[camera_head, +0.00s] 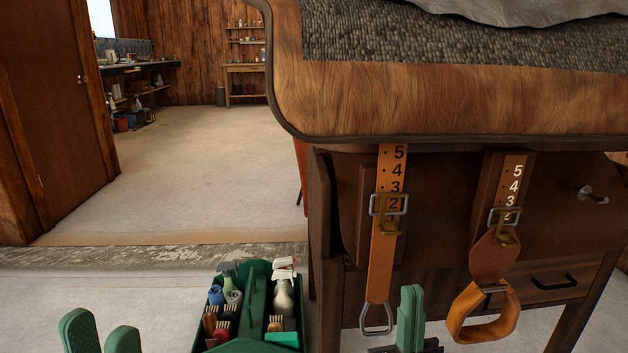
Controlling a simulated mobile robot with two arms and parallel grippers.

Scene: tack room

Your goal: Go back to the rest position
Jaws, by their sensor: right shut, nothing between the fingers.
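My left gripper (100,335) shows at the bottom left edge. Its two green fingers stand apart with nothing visible between them; the rest of it is below the frame. My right gripper (411,318) is at the bottom, right of centre, with its green fingers together and empty. It is in front of the dark wooden cabinet, between a hanging numbered strap (384,250) with a metal ring and a second numbered strap (513,180) ending in an orange loop (482,318). I cannot tell how far it is from them.
A green caddy (256,290) with bottles and brushes stands between my grippers. The large wooden top (420,105) with a grey woven pad (400,45) overhangs the cabinet. A brown door (60,100) is at left. Open floor (200,180) leads to shelves at the back.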

